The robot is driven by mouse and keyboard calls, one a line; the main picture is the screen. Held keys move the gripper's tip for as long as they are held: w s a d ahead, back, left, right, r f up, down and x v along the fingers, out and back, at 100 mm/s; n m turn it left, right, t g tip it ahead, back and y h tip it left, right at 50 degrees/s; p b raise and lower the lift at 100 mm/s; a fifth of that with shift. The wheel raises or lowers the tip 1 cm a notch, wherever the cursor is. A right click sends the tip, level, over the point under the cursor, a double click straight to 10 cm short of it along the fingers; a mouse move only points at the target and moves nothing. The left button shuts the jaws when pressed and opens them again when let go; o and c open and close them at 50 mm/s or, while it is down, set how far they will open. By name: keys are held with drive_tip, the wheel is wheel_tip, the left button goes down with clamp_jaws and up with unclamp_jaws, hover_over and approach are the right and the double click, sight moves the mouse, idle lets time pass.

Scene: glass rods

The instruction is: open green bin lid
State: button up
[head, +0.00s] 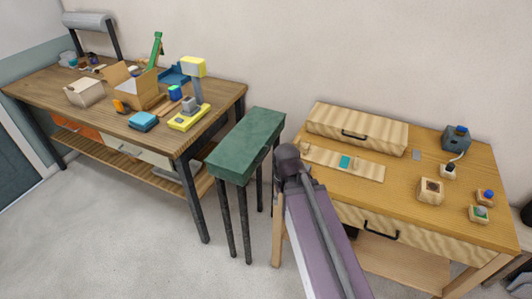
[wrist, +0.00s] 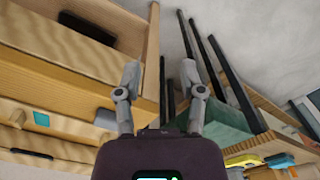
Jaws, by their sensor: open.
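The green bin (head: 245,145) is a long dark green box on thin dark legs, standing between the two tables. Its top looks closed, and I cannot make out a handle or a lid seam. In the wrist view, part of the green bin (wrist: 222,122) shows right of my gripper, with its dark legs pointing up the picture. My gripper (wrist: 160,75) is open, with nothing between its fingers. In the head view my arm reaches up just right of the bin, and its fingers are hidden.
A wooden desk (head: 470,170) on the right holds a wooden case (head: 357,130), a board with a teal square (head: 342,162) and several small blocks. Grey floor (head: 130,220) is clear in front.

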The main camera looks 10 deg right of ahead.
sight(265, 155)
drive_tip(key=w+r+m+y+p, duration=0.1)
drive_tip(key=w+r+m+p, duration=0.2)
drive_tip(key=w, duration=1)
drive_tip(key=w+d+r+m+t+p, duration=0.1)
drive_tip(key=w+r+m+p, duration=0.3)
drive_tip(key=w, duration=1)
drive_tip(key=shift+d+r+y+p, duration=0.25)
drive_tip(key=shift+r+y+p, duration=0.15)
drive_tip(key=shift+r+p, duration=0.25)
drive_tip(key=f+b, duration=0.4)
drive_tip(key=w+a+f+b, duration=0.1)
drive_tip(key=f+b, duration=0.4)
drive_tip(key=a+f+b, duration=0.1)
drive_tip(key=f+b, duration=0.3)
drive_tip(key=shift+w+f+b, duration=0.2)
drive_tip(key=shift+b, duration=0.2)
clamp_jaws()
